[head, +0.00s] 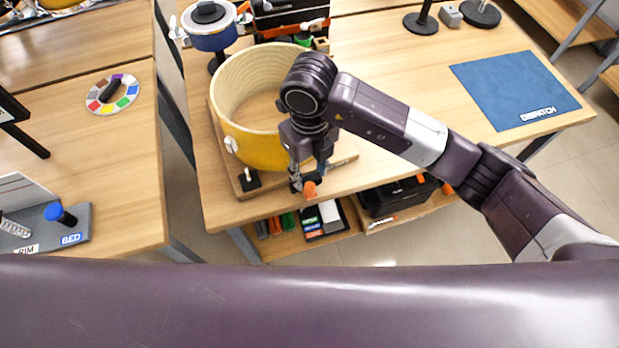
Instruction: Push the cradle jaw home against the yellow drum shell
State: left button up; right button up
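The yellow drum shell (262,152) stands open end up on a wooden cradle board (226,158) at the table's front left edge. A small black block with a white peg (249,180) sits on the board at the shell's front left. My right gripper (306,178) points down at the shell's front right, low over the board's front edge. An orange-tipped part (310,189) shows right at its fingertips, with dark pieces around it. I cannot tell which piece is the cradle jaw, whether the fingers grip it, or the gap to the shell. My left gripper is not in view.
A blue drum (209,36) and a dark toolbox (290,15) stand behind the shell. A blue dispatch mat (515,90) lies clear at the right. Below is a shelf with a black case (395,196). A separate table (120,150) stands left across a gap.

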aim_at(310, 185)
jog(key=shift+f+p, duration=0.4)
jog(key=shift+f, duration=1.85)
jog(key=shift+c, duration=0.4)
grip_shut()
